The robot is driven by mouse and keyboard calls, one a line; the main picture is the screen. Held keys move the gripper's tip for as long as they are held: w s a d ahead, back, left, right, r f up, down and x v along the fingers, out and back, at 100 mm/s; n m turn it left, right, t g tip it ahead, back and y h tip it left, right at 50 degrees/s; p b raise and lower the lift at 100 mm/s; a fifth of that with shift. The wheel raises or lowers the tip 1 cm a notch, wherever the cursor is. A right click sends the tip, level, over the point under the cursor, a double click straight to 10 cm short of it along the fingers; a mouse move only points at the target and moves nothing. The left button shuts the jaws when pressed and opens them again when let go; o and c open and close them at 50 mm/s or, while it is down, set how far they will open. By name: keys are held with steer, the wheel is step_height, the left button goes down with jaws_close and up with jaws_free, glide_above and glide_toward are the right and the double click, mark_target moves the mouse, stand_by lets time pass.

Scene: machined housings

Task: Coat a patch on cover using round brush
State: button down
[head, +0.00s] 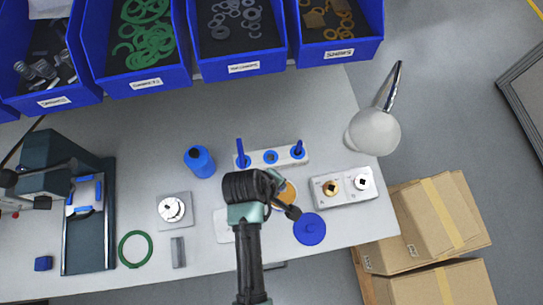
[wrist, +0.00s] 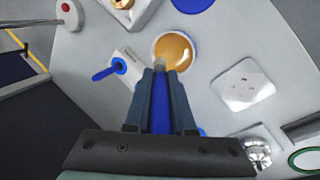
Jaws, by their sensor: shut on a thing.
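My gripper (head: 273,190) is shut on a blue-handled brush (wrist: 161,103), which points away from the wrist between the fingers. The brush's pale tip appears at the near rim of a round dish of amber liquid (wrist: 175,50); I cannot tell if it touches the liquid. The dish also shows in the head view (head: 288,194), partly hidden by my gripper. A pale square plate with a glossy top, seemingly the cover (wrist: 243,84), lies to the dish's right in the wrist view; in the head view it (head: 223,227) is partly behind my arm.
A white brush holder (head: 284,155) with blue items stands behind my gripper. Nearby are a blue lid (head: 309,229), a blue bottle (head: 199,162), a white block with round fittings (head: 345,187), a machined housing (head: 174,209) and a lamp (head: 373,132). Blue bins (head: 243,68) line the back.

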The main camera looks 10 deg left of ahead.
steer(key=shift+w+f+b, duration=0.15)
steer(key=shift+f+b, duration=0.5)
steer(key=shift+f, duration=0.05)
step_height(320, 180, down, 5)
steer(key=b, duration=0.5)
steer(key=shift+r, duration=0.2)
steer(key=shift+f+b, duration=0.5)
steer(key=shift+f, duration=0.1)
stand_by(0.3)
steer(key=shift+f+p, duration=0.1)
steer(key=shift+p, duration=0.2)
stand_by(1.4)
step_height(320, 180, up, 7)
steer(key=p, duration=0.8)
stand_by(0.9)
